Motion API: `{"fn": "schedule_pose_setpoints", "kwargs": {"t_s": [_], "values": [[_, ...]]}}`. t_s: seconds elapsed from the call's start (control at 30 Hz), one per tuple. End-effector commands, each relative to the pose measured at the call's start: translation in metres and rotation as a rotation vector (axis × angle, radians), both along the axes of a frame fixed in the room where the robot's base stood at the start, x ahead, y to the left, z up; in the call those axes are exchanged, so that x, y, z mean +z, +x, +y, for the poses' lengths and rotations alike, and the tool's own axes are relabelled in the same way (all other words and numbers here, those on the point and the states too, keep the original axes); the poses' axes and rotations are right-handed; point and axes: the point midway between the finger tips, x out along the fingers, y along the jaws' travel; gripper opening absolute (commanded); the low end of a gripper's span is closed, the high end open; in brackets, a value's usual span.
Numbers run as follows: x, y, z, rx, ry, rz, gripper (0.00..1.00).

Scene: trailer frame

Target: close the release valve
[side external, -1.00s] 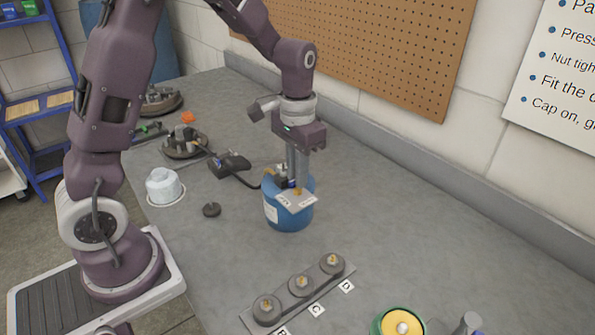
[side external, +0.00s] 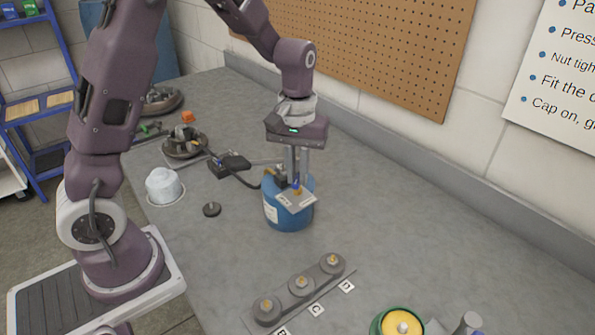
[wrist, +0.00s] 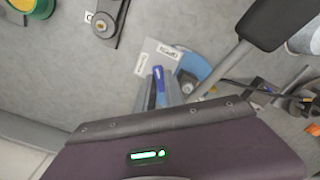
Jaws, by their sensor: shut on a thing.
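The blue canister (side external: 287,213) stands upright on the grey bench, with fittings on its top. A small plate with two white labels (side external: 296,202) sits at its top edge; it also shows in the wrist view (wrist: 152,57). The release valve's small blue handle (wrist: 158,82) is beside this plate. My gripper (side external: 297,180) points straight down over the canister, its fingers at the handle. In the wrist view my gripper (wrist: 158,98) is shut on the blue handle. The fingers hide much of the valve body.
A black box (side external: 230,165) with a hose leading to the canister lies to the left. A rail with three round posts (side external: 301,284) and a green-rimmed round part (side external: 398,324) are in front.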

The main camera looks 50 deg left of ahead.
Motion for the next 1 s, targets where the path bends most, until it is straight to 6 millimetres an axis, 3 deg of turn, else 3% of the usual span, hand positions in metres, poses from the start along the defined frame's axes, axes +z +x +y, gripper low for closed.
{"fn": "schedule_pose_setpoints", "kwargs": {"t_s": [0.6,1.0], "values": [[0.0011,0.0009,0.0000,0.574,-0.001,-0.004,0.00],[0.0013,0.0011,0.0000,0.834,-0.001,-0.004,0.00]]}}
